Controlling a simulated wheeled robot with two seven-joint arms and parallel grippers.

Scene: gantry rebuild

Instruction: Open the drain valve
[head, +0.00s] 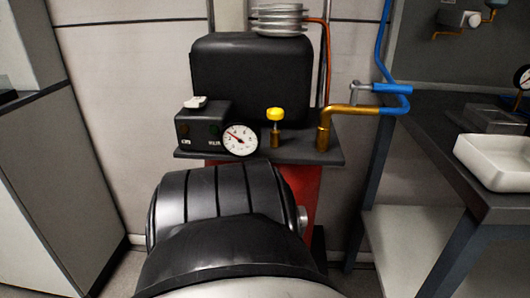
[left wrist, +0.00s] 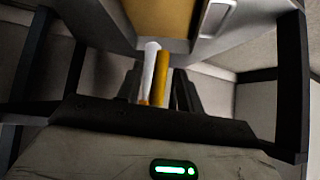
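A compressor-like unit with a black housing (head: 250,80) stands on a dark platform over a red body (head: 303,190). A yellow knob (head: 275,114) sits upright on a brass stem (head: 275,138) beside the round gauge (head: 239,139). I cannot tell which fitting is the drain valve. Much of the red body's lower part is hidden. In the left wrist view, my left gripper's (left wrist: 158,80) dark fingers appear apart. A white rod (left wrist: 148,70) and a yellow rod (left wrist: 161,80) show between or behind them; I see no clear grip. Neither gripper shows in the head view.
A brass pipe (head: 324,130) runs to a blue pipe (head: 398,104) with a small lever at the platform's right. A workbench (head: 450,160) with a white tray (head: 490,160) stands at right. A grey cabinet (head: 60,180) stands at left.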

